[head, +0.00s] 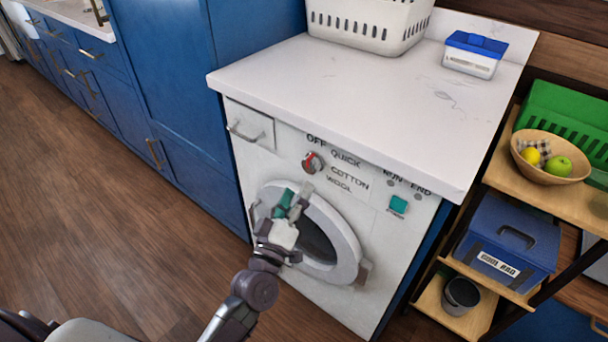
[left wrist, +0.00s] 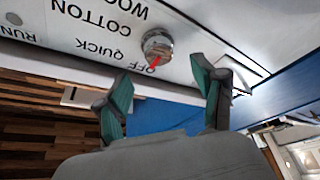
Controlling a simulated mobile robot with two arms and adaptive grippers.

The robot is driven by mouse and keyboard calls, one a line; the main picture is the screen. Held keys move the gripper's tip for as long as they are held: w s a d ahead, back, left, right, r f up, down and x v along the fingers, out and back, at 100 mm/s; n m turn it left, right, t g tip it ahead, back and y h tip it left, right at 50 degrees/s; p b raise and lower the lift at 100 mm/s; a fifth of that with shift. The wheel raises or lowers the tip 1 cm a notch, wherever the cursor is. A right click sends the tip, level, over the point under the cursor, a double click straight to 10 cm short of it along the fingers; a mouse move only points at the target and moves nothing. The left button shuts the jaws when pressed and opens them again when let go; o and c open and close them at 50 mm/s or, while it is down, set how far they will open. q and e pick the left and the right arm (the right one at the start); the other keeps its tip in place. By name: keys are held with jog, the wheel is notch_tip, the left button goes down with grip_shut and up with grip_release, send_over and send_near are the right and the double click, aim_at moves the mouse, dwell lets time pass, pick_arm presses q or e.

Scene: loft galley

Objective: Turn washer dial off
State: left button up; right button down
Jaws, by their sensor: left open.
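The washer (head: 385,240) is white, with a round door and a control panel under a white countertop. Its dial (head: 313,162) is a small round metallic knob with a red mark, among the labels OFF, QUICK, COTTON and WOOL. The dial also shows in the left wrist view (left wrist: 157,44), upside down, with the red mark on the side of the OFF label. My left gripper (head: 296,197) is open and empty, below the dial and in front of the door's upper part. In the wrist view its green-padded fingers (left wrist: 162,84) stand apart, short of the dial. My right gripper is not in view.
A detergent drawer (head: 249,122) is left of the dial and a teal button (head: 398,204) right of it. A white basket (head: 370,25) and a blue-lidded box (head: 474,54) stand on the countertop. A shelf with a fruit bowl (head: 550,158) is at right. Floor at left is clear.

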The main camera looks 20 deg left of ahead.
pick_arm(q)
jog(key=v, duration=0.5)
jog(key=shift+s, duration=0.1)
jog(key=shift+f, duration=0.1)
